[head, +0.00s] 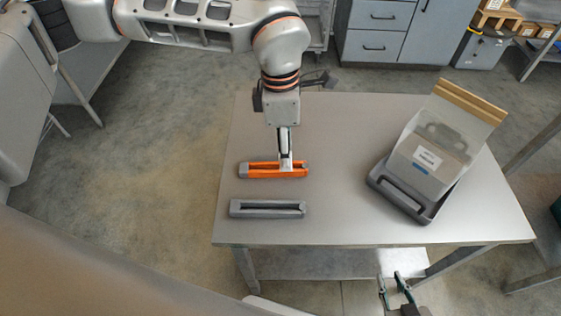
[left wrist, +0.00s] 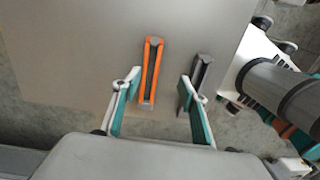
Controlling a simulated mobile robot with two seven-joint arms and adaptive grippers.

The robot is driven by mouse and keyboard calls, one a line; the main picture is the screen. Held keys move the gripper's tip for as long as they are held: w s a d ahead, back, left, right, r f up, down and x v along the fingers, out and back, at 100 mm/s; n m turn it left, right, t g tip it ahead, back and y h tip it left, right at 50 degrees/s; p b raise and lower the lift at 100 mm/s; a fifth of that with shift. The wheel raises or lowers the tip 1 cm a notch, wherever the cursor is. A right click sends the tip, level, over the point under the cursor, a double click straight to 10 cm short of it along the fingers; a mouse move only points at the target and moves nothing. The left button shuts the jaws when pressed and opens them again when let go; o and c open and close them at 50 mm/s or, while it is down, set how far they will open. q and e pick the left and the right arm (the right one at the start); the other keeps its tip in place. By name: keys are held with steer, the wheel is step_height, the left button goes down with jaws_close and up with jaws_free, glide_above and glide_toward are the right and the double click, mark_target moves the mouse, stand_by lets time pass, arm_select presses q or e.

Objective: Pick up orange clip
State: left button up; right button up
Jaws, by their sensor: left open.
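The orange clip (head: 258,170) lies flat on the grey table, with a grey bar along its middle. My left gripper (head: 286,166) points down over its right half and hides part of it; I cannot tell if it touches. In the left wrist view the orange clip (left wrist: 148,75) shows between the two spread, empty fingers of the left gripper (left wrist: 161,78), closer to the left finger. A grey clip (head: 267,209) lies parallel in front of the orange one; in the left wrist view (left wrist: 202,68) the right finger partly covers it. My right gripper (head: 390,277) is open and empty, below the table's front edge.
A dark grey tray (head: 400,199) on the right side of the table (head: 340,130) holds a clear bag (head: 440,145) with a white label and brown top strip. The table between the clips and tray is clear. Grey cabinets (head: 378,32) stand behind.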

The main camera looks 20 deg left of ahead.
mark_target(274, 163)
arm_select(q)
steer(key=shift+w+a+y, duration=0.2)
steer(key=shift+w+a, duration=0.2)
steer(key=shift+a, duration=0.2)
steer(key=shift+w+a+y, duration=0.2)
steer(key=shift+w+a, duration=0.15)
steer(key=shift+a, duration=0.25)
steer(key=f, duration=0.4)
steer(key=s+f+b, duration=0.1)
steer(key=f, duration=0.2)
steer(key=shift+a+f, duration=0.1)
steer(key=shift+a, duration=0.2)
steer(key=c, duration=1.2)
